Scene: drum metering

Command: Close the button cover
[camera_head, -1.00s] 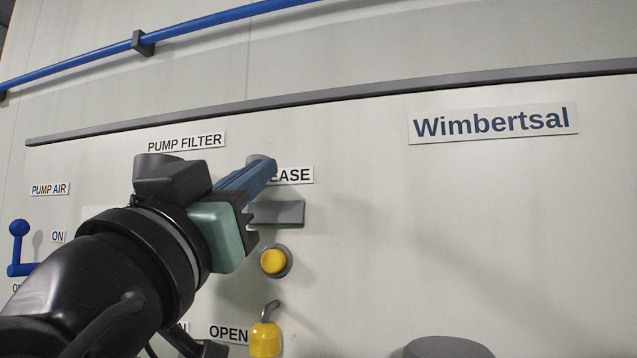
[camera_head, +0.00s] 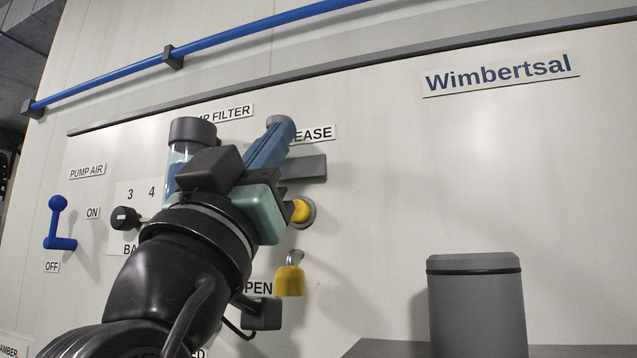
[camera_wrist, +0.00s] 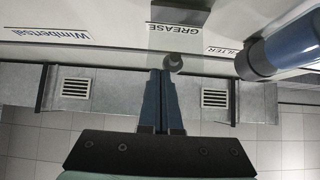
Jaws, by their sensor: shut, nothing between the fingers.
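The wrist view is upside down. I cannot tell whether the fingers touch anything.
A clear filter cylinder (camera_head: 190,133) with a grey cap stands left of my gripper. A black knob (camera_head: 125,217) and a blue lever (camera_head: 57,225) are further left. A grey canister (camera_head: 477,305) stands at lower right.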

